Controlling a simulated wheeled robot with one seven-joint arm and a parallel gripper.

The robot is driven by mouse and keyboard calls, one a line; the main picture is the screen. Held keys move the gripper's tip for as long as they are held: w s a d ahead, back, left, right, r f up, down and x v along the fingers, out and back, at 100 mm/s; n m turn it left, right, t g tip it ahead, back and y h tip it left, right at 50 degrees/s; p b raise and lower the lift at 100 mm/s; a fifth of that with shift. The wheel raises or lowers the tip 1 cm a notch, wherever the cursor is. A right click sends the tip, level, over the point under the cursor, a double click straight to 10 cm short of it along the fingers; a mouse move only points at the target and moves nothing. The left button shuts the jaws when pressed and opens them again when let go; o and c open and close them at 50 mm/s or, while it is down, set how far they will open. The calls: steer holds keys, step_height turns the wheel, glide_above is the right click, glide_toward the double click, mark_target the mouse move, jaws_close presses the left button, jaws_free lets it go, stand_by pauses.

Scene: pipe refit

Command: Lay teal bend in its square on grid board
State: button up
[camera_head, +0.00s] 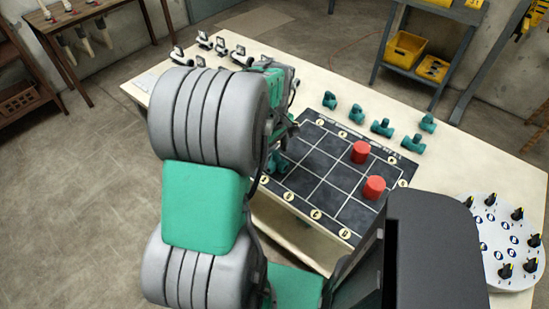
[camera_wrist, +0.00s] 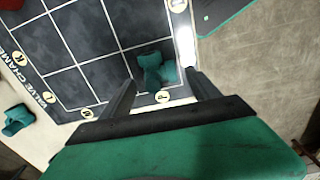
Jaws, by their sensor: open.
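The teal bend (camera_wrist: 157,72) lies on the dark grid board (camera_wrist: 88,85), in a corner square beside a round yellow label marked P, in the wrist view. In the head view the bend (camera_head: 277,164) shows partly at the board's left corner, below my gripper (camera_head: 287,138). In the wrist view my gripper (camera_wrist: 160,80) is open, with one finger on each side of the bend. I see no finger clearly touching it. In the head view my arm hides part of the board's left side.
Two red cylinders (camera_head: 360,151) (camera_head: 374,188) stand on the board (camera_head: 325,165). Several teal fittings (camera_head: 382,127) lie behind it on the pale table (camera_head: 470,165). A round white tray (camera_head: 487,270) with black knobs is at right. Small black-and-white devices (camera_head: 221,46) stand at the back left.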

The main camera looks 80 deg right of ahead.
mark_target(274, 162)
step_height(274, 162, up, 9)
steer(key=w+a+r+n+t+h, duration=0.1)
steer(key=w+a, duration=0.6)
steer(key=w, duration=0.4)
steer(key=w+a+r+n, duration=0.1)
steer(key=w+a, duration=0.7)
steer(key=w, duration=0.2)
steer(key=w+a+f+n+t+y, duration=0.1)
steer(key=w+a+n+t, duration=0.1)
steer(key=a, duration=2.4)
steer(key=shift+w+a+f+n, duration=0.2)
steer(key=shift+w+n, duration=0.4)
steer(key=shift+w, duration=0.6)
steer(key=shift+d, duration=0.1)
